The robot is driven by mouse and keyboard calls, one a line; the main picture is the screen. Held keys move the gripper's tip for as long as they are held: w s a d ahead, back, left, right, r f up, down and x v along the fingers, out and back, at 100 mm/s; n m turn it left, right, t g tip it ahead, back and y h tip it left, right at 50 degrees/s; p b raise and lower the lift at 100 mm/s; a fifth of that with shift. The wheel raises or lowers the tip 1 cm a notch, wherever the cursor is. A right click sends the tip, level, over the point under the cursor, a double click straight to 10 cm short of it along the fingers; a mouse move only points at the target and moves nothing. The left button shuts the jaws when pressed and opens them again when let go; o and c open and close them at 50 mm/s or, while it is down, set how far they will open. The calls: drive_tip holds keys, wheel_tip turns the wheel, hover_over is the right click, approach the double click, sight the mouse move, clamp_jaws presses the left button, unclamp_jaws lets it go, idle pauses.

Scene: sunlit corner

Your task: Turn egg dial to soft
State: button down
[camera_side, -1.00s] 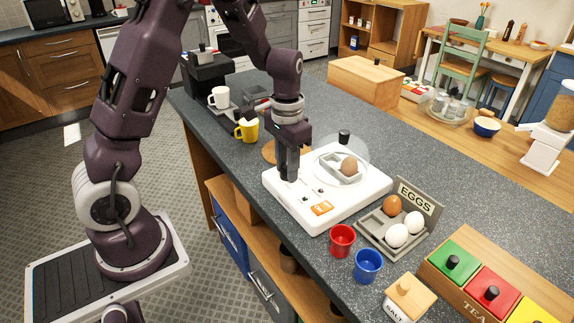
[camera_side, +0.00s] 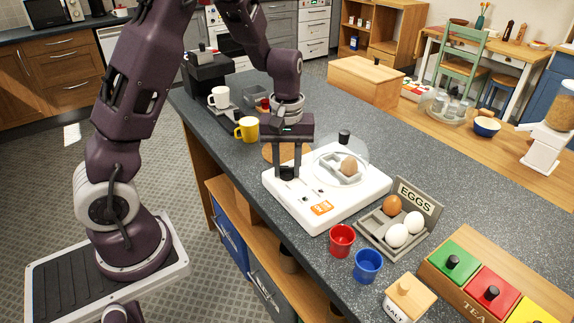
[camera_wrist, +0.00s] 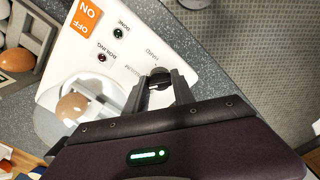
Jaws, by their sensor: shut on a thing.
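The white egg cooker (camera_side: 340,205) stands on the counter, its clear dome (camera_side: 352,149) over a brown egg (camera_side: 349,166). In the wrist view, its black dial (camera_wrist: 159,77) sits between the fingertips of my gripper (camera_wrist: 160,85), which is shut on it. Small words are printed beside the dial; they are hard to read, and the dial's pointer cannot be made out. In the side view, my gripper (camera_side: 287,173) points straight down at the cooker's left end, and its fingers hide the dial. The wrist view also shows the dome and egg (camera_wrist: 72,106).
An orange on/off switch (camera_wrist: 85,17) and two small lamps (camera_wrist: 102,57) are on the cooker panel. A yellow mug (camera_side: 247,130) stands behind my gripper. A red cup (camera_side: 342,240), a blue cup (camera_side: 368,265) and an egg tray (camera_side: 415,247) stand in front and to the right.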

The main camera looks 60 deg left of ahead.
drive_tip(key=n, duration=0.7)
idle(0.6)
drive_tip(key=c, duration=1.1)
unclamp_jaws()
drive_tip(key=shift+o, duration=0.2)
drive_tip(key=shift+r, duration=0.1)
wheel_tip(320, 180, up, 7)
drive_tip(key=shift+f, duration=0.1)
